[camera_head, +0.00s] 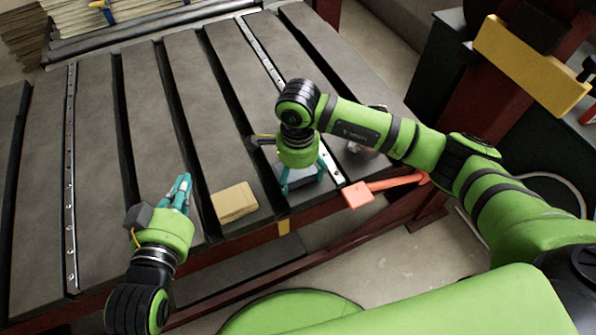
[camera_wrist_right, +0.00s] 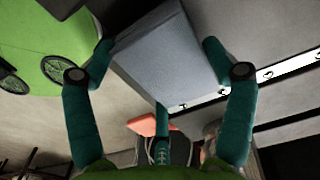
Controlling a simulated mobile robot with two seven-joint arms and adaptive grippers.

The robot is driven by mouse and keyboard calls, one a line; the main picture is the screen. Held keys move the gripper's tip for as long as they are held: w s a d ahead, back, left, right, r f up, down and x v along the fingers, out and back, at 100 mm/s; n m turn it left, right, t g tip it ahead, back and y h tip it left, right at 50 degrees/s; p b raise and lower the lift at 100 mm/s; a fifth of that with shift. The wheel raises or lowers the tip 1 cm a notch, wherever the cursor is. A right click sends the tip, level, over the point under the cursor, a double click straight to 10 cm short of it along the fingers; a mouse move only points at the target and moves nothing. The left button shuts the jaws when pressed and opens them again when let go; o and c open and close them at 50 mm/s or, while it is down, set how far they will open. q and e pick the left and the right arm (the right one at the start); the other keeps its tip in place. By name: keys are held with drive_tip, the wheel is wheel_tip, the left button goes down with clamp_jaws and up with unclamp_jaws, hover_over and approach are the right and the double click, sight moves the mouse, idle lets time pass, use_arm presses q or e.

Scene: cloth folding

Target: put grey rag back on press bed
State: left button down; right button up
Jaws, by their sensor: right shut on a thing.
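The grey rag is a folded, flat grey bundle (camera_head: 299,178) near the front edge of the press bed (camera_head: 220,95). My right gripper (camera_head: 303,180) is shut on it from above. In the right wrist view the grey rag (camera_wrist_right: 172,55) sits between the teal fingers. I cannot tell whether its underside touches the bed. My left gripper (camera_head: 182,183) is over the front left of the bed, apart from the rag and with nothing visible in it. Its fingers are seen at an angle, so their opening is unclear.
A folded tan cloth (camera_head: 234,202) lies on the bed's front edge, between my grippers. An orange-red tool with a handle (camera_head: 385,185) lies right of the grey rag. A shiny metal object (camera_head: 364,147) is partly hidden behind my right arm. Dark slots separate the bed slats.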

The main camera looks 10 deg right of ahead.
use_arm(q)
drive_tip(key=shift+w+d+r, duration=0.1)
drive_tip(key=shift+r, duration=0.2)
use_arm(e)
drive_tip(key=shift+f, duration=0.15)
use_arm(q)
drive_tip(key=shift+d+r+t+h, duration=0.3)
drive_tip(key=shift+r+t, duration=0.2)
drive_tip(key=shift+r, duration=0.05)
use_arm(e)
drive_tip(key=o, duration=1)
drive_tip(key=shift+c, duration=0.2)
